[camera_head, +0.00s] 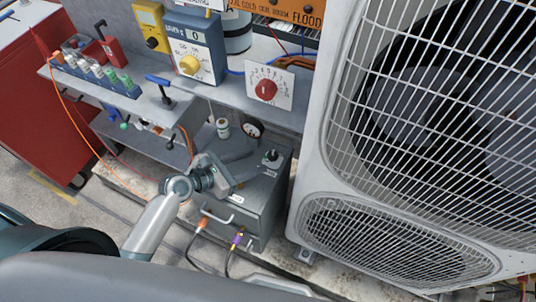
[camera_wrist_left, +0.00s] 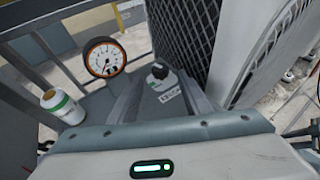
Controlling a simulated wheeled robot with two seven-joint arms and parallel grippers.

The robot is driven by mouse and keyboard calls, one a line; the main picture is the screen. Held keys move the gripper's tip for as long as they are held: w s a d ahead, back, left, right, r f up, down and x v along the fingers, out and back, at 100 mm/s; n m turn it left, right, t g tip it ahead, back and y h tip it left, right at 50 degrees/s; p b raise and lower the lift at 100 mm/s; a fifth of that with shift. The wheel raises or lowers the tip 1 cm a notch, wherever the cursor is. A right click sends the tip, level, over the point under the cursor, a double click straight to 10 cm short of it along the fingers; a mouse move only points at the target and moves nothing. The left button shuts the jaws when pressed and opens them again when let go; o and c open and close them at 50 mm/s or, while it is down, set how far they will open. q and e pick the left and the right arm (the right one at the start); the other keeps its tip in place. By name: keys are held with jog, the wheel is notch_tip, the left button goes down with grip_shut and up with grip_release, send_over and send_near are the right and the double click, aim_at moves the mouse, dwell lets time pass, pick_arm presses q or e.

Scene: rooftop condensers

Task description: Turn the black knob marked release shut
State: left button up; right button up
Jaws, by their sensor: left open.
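The black knob (camera_head: 271,155) stands on the top of a grey metal box (camera_head: 262,208), at its back right corner. In the left wrist view the knob (camera_wrist_left: 159,73) is a dark grip on a pale round base, with a small white label (camera_wrist_left: 171,96) in front, only partly legible. My left gripper (camera_head: 232,172) is open above the box's left part, to the left of the knob and apart from it. In the left wrist view its pale housing fills the bottom and the knob is ahead, near the middle. My right gripper is not in view.
A gauge (camera_head: 253,129) and a small white-and-green bottle (camera_head: 223,127) stand behind the box. A shelf above carries a red dial (camera_head: 266,90) and a grey-blue meter (camera_head: 195,48). A large condenser unit (camera_head: 318,150) closes off the right. Cables hang at the box's front.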

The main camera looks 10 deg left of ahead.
aim_at(271, 155)
pick_arm(q)
jog(key=x, duration=0.6)
jog(key=shift+w+d, duration=0.2)
jog(key=shift+w, duration=0.1)
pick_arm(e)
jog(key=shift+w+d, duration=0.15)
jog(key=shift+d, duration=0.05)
